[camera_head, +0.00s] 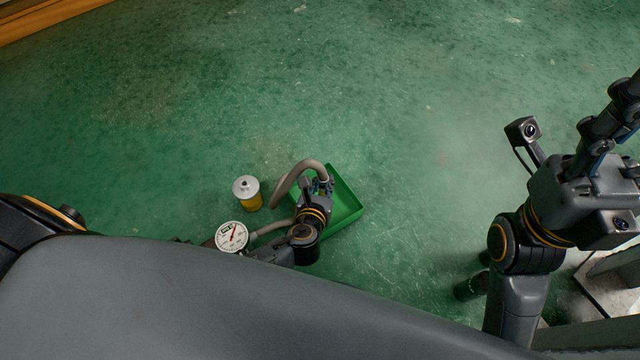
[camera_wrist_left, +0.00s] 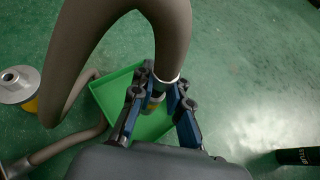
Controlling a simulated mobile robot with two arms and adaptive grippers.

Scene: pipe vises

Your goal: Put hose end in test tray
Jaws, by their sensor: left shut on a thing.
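A grey-brown hose (camera_head: 309,165) arches up from beside a round pressure gauge (camera_head: 232,237) and bends down into my left gripper (camera_head: 322,184). In the left wrist view my left gripper (camera_wrist_left: 160,95) is shut on the hose (camera_wrist_left: 170,40) near its end, at a pale ring. The green test tray (camera_head: 345,206) lies on the floor, and the gripper and hose end are over it. In the left wrist view the tray (camera_wrist_left: 112,92) shows behind the fingers. Whether the hose end touches the tray floor is hard to tell. My right gripper (camera_head: 622,125) is at the right edge, away from the tray.
A yellow can with a silver top (camera_head: 247,192) stands left of the tray; it also shows in the left wrist view (camera_wrist_left: 18,86). My own grey body covers the bottom of the head view. The green floor (camera_head: 430,110) beyond the tray is clear.

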